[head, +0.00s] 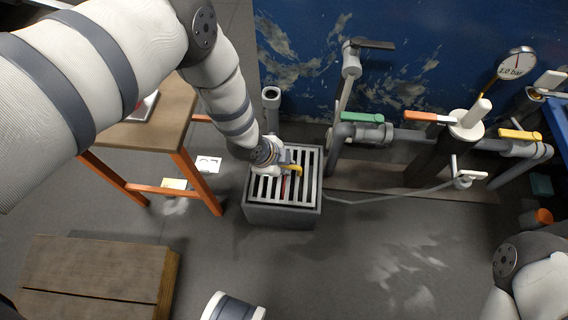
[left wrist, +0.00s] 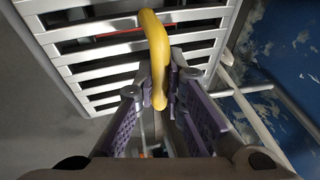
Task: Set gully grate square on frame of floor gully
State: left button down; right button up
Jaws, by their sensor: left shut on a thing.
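The gully grate (head: 311,176), a light grey slatted plate, lies level over the dark grey box of the floor gully (head: 284,216). I cannot tell if it touches the frame all round. My left gripper (head: 288,168) is shut on the grate's yellow handle and partly hides the grate's back left part. In the left wrist view the grate (left wrist: 88,70) spreads beyond my left gripper (left wrist: 160,95), and the yellow handle (left wrist: 156,45) passes between the fingers. Something red shows through the slots. My right gripper is out of view.
A wooden table (head: 165,115) with orange legs stands left of the gully. Pipes with a green-handled valve (head: 362,118) and a gauge (head: 516,63) run along the right, before a blue wall. A wooden platform (head: 95,275) lies front left.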

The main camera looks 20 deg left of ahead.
pick_arm(q)
jog(key=shift+f, duration=0.1)
jog(key=shift+f, duration=0.15)
jog(key=shift+f+b, duration=0.25)
jog(key=shift+b, duration=0.05)
dwell(0.4)
jog(key=c, duration=1.6)
grip_release()
jog(key=v, duration=1.2)
jog(key=shift+a, duration=0.1)
